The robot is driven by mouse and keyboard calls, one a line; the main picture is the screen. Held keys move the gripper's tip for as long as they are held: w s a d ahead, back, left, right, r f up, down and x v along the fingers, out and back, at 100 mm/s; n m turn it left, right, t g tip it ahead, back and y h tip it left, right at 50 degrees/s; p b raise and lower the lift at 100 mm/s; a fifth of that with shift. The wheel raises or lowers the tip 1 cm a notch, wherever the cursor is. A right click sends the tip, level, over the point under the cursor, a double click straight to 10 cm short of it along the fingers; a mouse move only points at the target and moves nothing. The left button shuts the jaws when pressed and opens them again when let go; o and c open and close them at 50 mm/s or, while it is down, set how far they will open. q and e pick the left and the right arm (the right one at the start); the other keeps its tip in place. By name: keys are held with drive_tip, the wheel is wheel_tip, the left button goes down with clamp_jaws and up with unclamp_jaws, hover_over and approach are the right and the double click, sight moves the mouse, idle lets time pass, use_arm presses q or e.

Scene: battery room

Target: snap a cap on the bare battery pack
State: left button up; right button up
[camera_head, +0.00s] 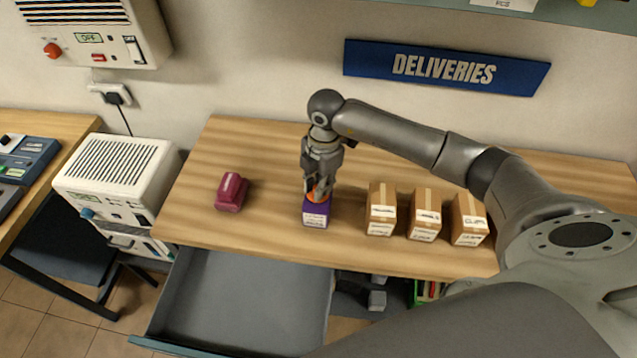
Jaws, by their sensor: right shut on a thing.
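A purple block with a white label, seemingly the battery pack (316,214), stands upright on the wooden table near its front edge. My right gripper (318,188) comes down over it from above, fingers pointing down. It is shut on a small orange piece, seemingly the cap (317,196), right at the top of the purple pack. The fingers partly hide the cap, and I cannot tell whether it is seated or just touching. My left gripper is not in view.
A maroon object (231,192) stands left on the table (265,160). Three cardboard boxes (381,208) stand in a row right of the pack. A grey drawer (245,295) is open below the front edge. A white cabinet unit (118,180) stands left. The back left of the table is clear.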

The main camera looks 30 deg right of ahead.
drive_tip(key=o, duration=0.8)
drive_tip(key=shift+o, duration=0.2)
drive_tip(key=o, duration=0.5)
drive_tip(key=shift+r, duration=0.15)
drive_tip(key=shift+r+p, duration=2.6)
drive_tip(key=shift+r, duration=0.75)
